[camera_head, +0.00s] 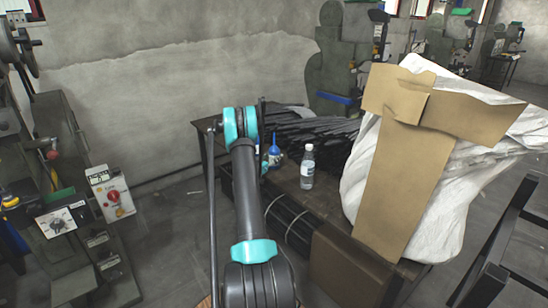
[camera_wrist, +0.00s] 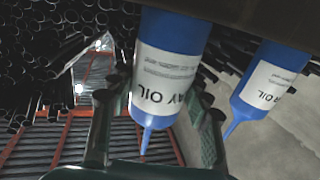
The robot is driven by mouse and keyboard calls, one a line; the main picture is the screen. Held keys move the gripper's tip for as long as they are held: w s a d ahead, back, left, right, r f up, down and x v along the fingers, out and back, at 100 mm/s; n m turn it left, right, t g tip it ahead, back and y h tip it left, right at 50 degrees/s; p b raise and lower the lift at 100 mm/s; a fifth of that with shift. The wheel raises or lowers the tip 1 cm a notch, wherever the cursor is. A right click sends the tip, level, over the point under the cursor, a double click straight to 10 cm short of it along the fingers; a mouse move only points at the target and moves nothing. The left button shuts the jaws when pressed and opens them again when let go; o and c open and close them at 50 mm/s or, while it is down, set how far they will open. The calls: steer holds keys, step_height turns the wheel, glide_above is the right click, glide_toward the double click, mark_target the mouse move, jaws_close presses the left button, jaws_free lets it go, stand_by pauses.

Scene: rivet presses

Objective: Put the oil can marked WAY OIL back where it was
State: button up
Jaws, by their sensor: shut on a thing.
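The oil can marked WAY OIL (camera_wrist: 165,70) is blue with a white label and a thin spout, and appears upside down in the wrist view. My gripper (camera_wrist: 157,92) is shut around it, one finger on each side. A second blue can (camera_wrist: 268,85), its label ending in "R OIL", is to the right, apart from my gripper. In the head view one blue can (camera_head: 274,155) shows upright on the table beside my arm; which can it is I cannot tell. Whether the held can touches the table is unclear.
A clear water bottle (camera_head: 307,167) stands on the dark table (camera_head: 325,202). Black rods (camera_head: 308,130) lie behind it. A large white sack (camera_head: 460,190) with cardboard (camera_head: 398,170) fills the table's right side. A machine (camera_head: 65,215) stands at left.

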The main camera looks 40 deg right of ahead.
steer(key=o, duration=1.3)
steer(key=shift+o, duration=0.2)
steer(key=s+a+r+n+y, duration=0.25)
steer(key=s+a, duration=0.25)
steer(key=a, duration=0.4)
steer(key=s+a+r+n+g+y, duration=0.15)
steer(key=s+a+r, duration=0.3)
steer(key=a, duration=0.45)
steer(key=s+a+r+n+y, duration=0.1)
steer(key=s+a+r+y, duration=0.15)
steer(key=s+a, duration=0.5)
steer(key=s+a+f+n+y, duration=0.3)
steer(key=s+a+n+y, duration=0.6)
steer(key=s+a, duration=1.4)
steer(key=shift+s+a+f+y, duration=0.2)
steer(key=shift+a+y, duration=0.55)
steer(key=shift+a, duration=0.35)
steer(key=shift+g, duration=0.25)
